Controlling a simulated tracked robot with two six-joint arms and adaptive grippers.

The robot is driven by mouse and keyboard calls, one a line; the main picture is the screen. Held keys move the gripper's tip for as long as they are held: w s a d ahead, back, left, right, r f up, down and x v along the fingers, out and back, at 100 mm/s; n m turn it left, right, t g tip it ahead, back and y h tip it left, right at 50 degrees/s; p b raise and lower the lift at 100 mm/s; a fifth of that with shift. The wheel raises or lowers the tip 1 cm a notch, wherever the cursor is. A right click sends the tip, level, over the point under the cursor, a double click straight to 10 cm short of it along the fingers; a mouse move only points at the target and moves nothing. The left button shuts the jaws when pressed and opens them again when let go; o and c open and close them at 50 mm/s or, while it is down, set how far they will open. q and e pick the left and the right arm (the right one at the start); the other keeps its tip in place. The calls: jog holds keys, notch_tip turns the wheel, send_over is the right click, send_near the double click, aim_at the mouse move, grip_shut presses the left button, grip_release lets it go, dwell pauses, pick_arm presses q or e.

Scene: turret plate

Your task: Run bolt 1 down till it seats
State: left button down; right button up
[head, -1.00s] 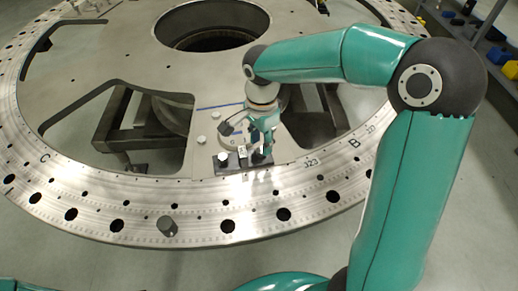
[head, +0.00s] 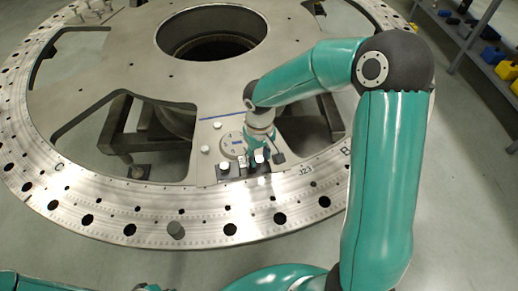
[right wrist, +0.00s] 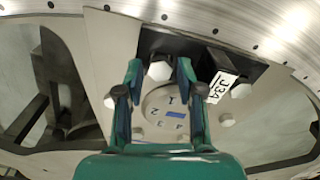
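In the right wrist view my right gripper (right wrist: 160,72) is open, with one finger on each side of a pale hex bolt head (right wrist: 159,70). Gaps show between the fingers and the head; I cannot tell how deep the tips reach. A round marked disc (right wrist: 172,106) lies between the fingers. No number identifies bolt 1. My left gripper is at most a sliver at the bottom edge.
Other bolts (head: 204,149) stand near the disc. Wide cut-outs open on either side of the work spot. A shelf with bins (head: 492,55) stands far right.

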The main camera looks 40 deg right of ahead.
jog(key=n, duration=0.3)
jog(key=shift+p, duration=0.35)
jog(key=n+p, duration=0.1)
jog(key=n, duration=0.4)
jog(key=shift+r+p, duration=0.1)
jog(key=shift+p, duration=0.2)
jog(key=n+p, duration=0.1)
jog(key=n, duration=0.2)
jog(key=n+p, duration=0.2)
jog(key=n, duration=0.3)
jog(key=shift+r+p, duration=0.1)
jog(key=shift+p, duration=0.25)
jog(key=n, duration=0.2)
jog(key=shift+f+n, duration=0.25)
jog(key=shift+n, duration=0.05)
jog(key=shift+w+n, duration=0.1)
jog(key=shift+n, duration=0.5)
